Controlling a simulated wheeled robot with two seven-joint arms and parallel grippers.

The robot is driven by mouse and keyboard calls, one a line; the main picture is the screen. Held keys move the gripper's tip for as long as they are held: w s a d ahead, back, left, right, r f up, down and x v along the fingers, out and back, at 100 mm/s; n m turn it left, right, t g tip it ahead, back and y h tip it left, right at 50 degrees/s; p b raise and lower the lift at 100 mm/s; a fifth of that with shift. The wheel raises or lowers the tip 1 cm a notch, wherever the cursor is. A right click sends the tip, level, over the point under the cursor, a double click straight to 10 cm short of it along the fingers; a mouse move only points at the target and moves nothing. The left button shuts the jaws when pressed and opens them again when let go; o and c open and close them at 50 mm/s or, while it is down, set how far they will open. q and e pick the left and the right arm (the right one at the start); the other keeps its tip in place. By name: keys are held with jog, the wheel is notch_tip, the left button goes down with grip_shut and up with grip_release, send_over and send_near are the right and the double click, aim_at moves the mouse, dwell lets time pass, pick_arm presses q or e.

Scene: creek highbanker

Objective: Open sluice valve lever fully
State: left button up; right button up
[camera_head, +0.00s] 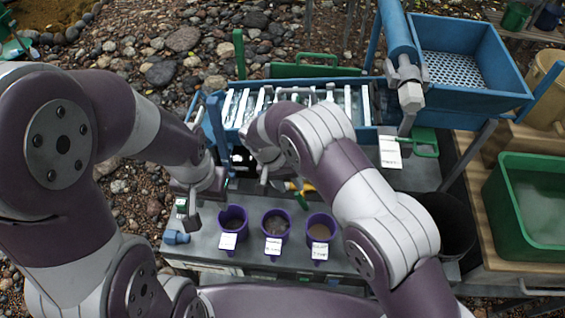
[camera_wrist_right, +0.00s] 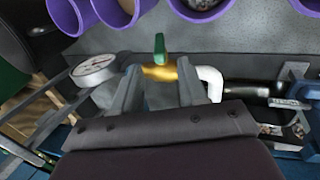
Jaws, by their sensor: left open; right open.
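The sluice valve has a green lever (camera_wrist_right: 160,46) that stands up from a brass body (camera_wrist_right: 168,72) in the right wrist view. In the head view the green lever (camera_head: 300,197) shows only in part behind my right arm. My right gripper (camera_wrist_right: 156,88) is open, with its fingers pointing at the valve and one on either side of the brass body. The lever lies beyond the fingertips, and I cannot tell whether they touch the valve. My left gripper (camera_head: 194,212) is open and empty at the left end of the bench, away from the valve.
A white elbow pipe (camera_wrist_right: 211,82) and a round gauge (camera_wrist_right: 95,70) flank the valve. Three purple cups (camera_head: 274,228) with labels stand on the grey bench (camera_head: 350,255). The ribbed blue sluice (camera_head: 355,105) lies behind. A green tub (camera_head: 520,190) stands at right.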

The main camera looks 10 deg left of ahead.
pick_arm(q)
notch_tip(320, 180, up, 12)
jog(key=p, duration=0.9)
jog(key=shift+f, duration=0.25)
pick_arm(e)
jog(key=v, duration=0.7)
jog(key=shift+r, duration=0.3)
jog(key=shift+a, duration=0.1)
